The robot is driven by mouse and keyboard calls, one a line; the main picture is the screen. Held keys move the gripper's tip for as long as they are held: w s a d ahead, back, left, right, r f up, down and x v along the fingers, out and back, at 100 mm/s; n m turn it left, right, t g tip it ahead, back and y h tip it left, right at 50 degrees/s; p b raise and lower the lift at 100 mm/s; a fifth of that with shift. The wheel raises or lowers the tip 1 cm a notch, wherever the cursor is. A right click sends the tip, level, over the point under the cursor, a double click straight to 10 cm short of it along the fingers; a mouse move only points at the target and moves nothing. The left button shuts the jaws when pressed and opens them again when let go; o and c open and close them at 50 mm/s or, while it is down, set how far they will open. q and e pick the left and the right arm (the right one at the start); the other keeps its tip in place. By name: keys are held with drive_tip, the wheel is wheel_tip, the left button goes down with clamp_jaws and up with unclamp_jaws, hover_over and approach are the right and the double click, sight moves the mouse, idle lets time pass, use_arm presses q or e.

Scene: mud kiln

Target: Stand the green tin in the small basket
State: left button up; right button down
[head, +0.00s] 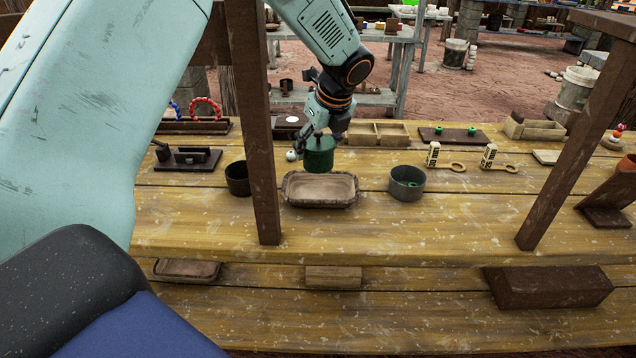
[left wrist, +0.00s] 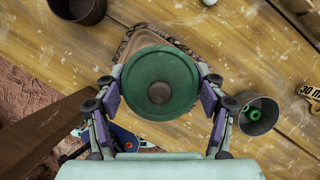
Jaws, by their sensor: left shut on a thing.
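The green tin (head: 319,155), round with a knobbed lid, is upright in the jaws of my left gripper (head: 318,140). In the left wrist view the tin's lid (left wrist: 160,70) fills the space between the two fingers. The small basket (head: 320,203), shallow and brown with a pale inside, stands on the wooden table just below and in front of the tin in the head view. The tin appears to be above its back part, and the basket looks empty. In the left wrist view the tin hides most of the basket (left wrist: 146,34). My right gripper is not in view.
A dark pot (head: 238,180) stands left of the basket and a grey pot (head: 406,187) with a green thing inside stands right. A wooden post (head: 258,120) rises at the table front. A divided wooden box (head: 378,134) lies behind. Bare table lies before the basket.

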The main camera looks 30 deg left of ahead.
sight(322, 163)
use_arm(q)
drive_tip(key=f, duration=0.3)
drive_tip(key=d+f+b, duration=0.1)
drive_tip(key=shift+w+f, duration=0.2)
drive_tip(key=shift+f, duration=0.2)
drive_tip(key=f, duration=0.2)
drive_tip(key=f+b, duration=0.1)
drive_tip(key=shift+s+a+f, duration=0.25)
drive_tip(key=shift+s+a, duration=0.05)
drive_tip(key=shift+w+d+f, duration=0.1)
drive_tip(key=shift+w+d, duration=0.05)
drive_tip(key=shift+w, duration=0.2)
drive_tip(key=shift+s+f, duration=0.1)
drive_tip(key=o, duration=1)
drive_tip(key=shift+s, duration=0.15)
drive_tip(key=shift+o, duration=1.3)
